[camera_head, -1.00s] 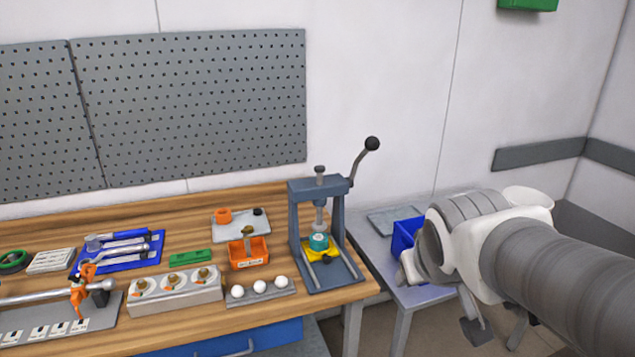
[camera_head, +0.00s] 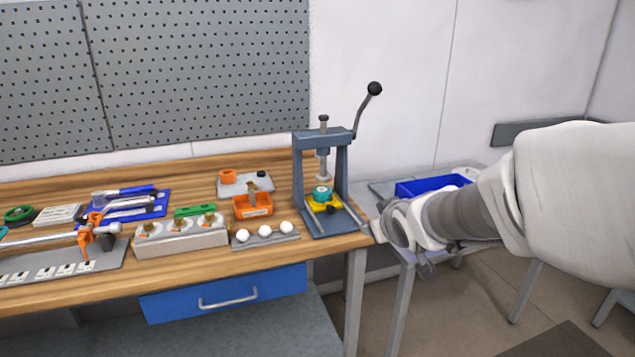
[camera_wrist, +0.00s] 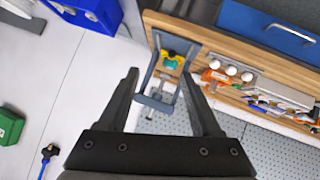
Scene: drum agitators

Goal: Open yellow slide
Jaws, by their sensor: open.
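The yellow slide (camera_head: 333,208) sits low inside the blue-grey lever press (camera_head: 299,190) at the bench's right end. A teal round part (camera_head: 321,193) rests on it, and a dark knob shows at its front. In the wrist view the yellow slide (camera_wrist: 181,54) and the press (camera_wrist: 151,73) appear beyond and between my fingers. My gripper (camera_wrist: 160,75) is open and empty, apart from the press. In the head view my arm comes in from the right, its end just right of the bench's right edge; the fingers are hard to make out there.
White balls (camera_head: 264,231) on a grey strip, an orange bin (camera_head: 254,209) and a block with several knobs (camera_head: 180,243) stand left of the press. The press lever (camera_head: 364,108) rises up and right. A side table with a blue bin (camera_head: 432,187) stands to the right.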

